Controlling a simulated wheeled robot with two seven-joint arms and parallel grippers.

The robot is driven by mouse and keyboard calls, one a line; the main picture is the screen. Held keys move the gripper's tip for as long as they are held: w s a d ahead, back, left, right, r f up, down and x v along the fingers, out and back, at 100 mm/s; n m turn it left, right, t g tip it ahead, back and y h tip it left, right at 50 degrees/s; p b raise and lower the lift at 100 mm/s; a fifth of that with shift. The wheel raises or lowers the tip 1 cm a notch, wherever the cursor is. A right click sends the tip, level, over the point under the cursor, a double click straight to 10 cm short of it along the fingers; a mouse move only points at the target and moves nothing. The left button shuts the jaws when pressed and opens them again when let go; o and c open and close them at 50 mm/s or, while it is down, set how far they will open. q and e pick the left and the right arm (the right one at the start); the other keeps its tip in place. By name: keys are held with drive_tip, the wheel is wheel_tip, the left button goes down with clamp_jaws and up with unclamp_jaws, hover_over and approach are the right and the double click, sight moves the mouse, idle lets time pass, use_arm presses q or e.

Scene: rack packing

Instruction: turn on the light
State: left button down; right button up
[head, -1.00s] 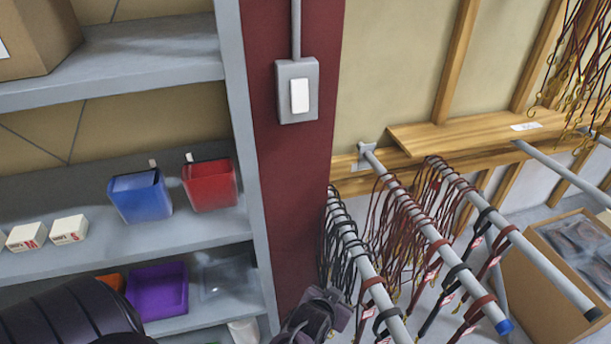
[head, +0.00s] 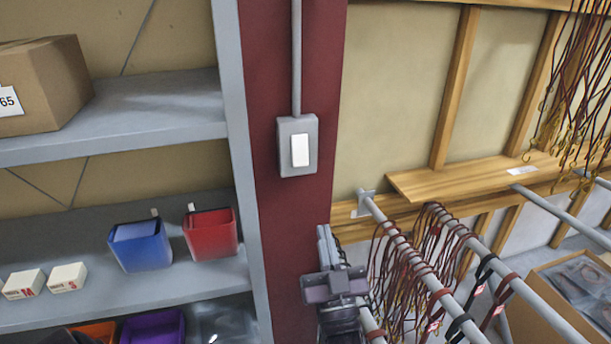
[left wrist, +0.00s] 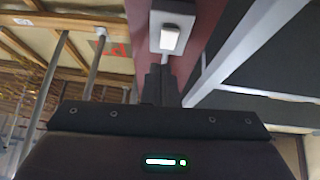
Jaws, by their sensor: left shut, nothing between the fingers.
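The light switch is a white rocker (head: 300,151) in a grey box (head: 284,148) on a dark red post (head: 276,235). A grey conduit runs up from the box. My left gripper (head: 325,233) is below and slightly right of the switch, its fingers together and pointing up, with nothing held. A clear gap separates the fingertips from the box in the head view. In the left wrist view, the shut fingers (left wrist: 160,82) point toward the switch rocker (left wrist: 170,38), which shows just beyond them. My right gripper is in neither view.
A grey shelf (head: 150,118) with a cardboard box (head: 45,85), a blue bin (head: 140,245) and a red bin (head: 211,235) stands left. On the right, hanging rails (head: 420,268) carry dark cords near my left gripper. The post around the switch is clear.

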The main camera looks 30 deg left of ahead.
sight(301, 158)
use_arm(q)
drive_tip(key=shift+s+d+r+n+g+y, duration=0.15)
drive_tip(key=shift+s+r+n+g+y, duration=0.35)
drive_tip(key=shift+s+r+y, duration=0.45)
drive_tip(key=shift+w+f, duration=0.15)
drive_tip(key=shift+w, duration=0.2)
drive_tip(key=p+x, duration=0.2)
drive_tip(key=x, duration=0.2)
drive_tip(key=f+p+x, duration=0.1)
drive_tip(key=p+x, duration=0.1)
drive_tip(key=x, duration=0.2)
drive_tip(key=w+a+f+p+x, duration=0.1)
drive_tip(key=p+x, duration=0.1)
drive_tip(key=x, duration=0.2)
drive_tip(key=shift+w+a+r+p, duration=0.15)
drive_tip(key=shift+w+a+p, duration=0.1)
drive_tip(key=shift+a+p, duration=0.1)
